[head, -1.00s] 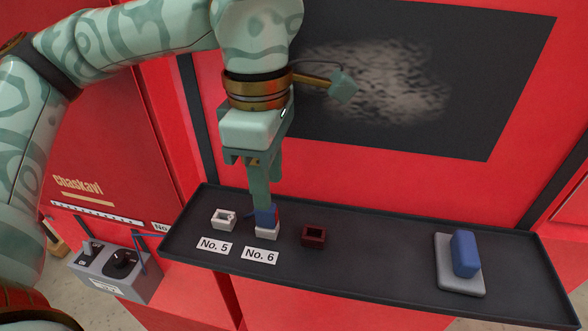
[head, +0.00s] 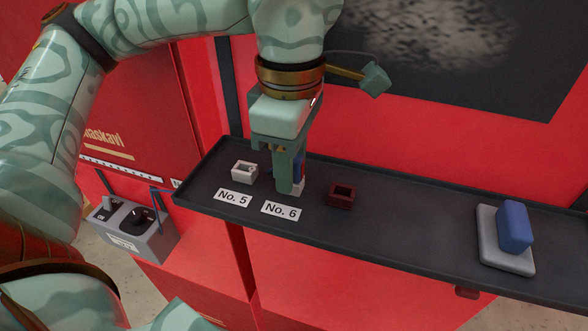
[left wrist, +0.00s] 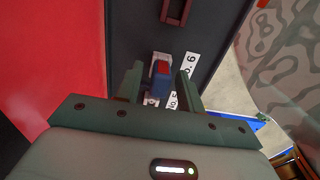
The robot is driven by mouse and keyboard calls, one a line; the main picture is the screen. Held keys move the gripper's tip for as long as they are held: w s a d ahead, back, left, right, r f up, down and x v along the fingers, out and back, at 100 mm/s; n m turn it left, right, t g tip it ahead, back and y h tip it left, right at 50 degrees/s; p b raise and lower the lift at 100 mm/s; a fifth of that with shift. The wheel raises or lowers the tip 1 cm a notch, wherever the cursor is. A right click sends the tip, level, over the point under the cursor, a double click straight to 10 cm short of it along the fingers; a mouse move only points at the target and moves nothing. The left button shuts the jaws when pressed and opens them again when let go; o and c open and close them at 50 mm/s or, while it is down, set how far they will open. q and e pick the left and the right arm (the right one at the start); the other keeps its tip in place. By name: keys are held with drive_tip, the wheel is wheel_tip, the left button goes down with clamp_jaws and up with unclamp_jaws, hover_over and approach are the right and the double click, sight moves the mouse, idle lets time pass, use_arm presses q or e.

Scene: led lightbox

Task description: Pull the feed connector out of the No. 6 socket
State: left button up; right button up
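The feed connector (head: 301,168), blue, stands in the white No. 6 socket (head: 299,188) behind the "No. 6" label (head: 281,211). My left gripper (head: 290,178) points down over it, and a finger hides most of connector and socket in the head view. In the left wrist view the connector (left wrist: 160,74), blue with a red patch, lies between the two fingers of my left gripper (left wrist: 159,82). Narrow gaps show on both sides, so the gripper is open around it. My right gripper is not in view.
The white No. 5 socket (head: 244,173) is empty at the left, and a dark red socket (head: 341,196) is empty at the right. A blue block (head: 515,226) stands on a grey base (head: 491,240) farther right. The black tray (head: 410,235) has a raised rim. A grey control box (head: 135,228) sits lower left.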

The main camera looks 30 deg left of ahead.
use_arm(q)
clamp_jaws()
drive_tip(key=shift+r, duration=0.2)
drive_tip(key=shift+r+p, duration=1.05)
drive_tip(key=shift+r, duration=0.1)
drive_tip(key=shift+r, duration=0.1)
wheel_tip(320, 180, up, 5)
drive_tip(key=p, duration=0.4)
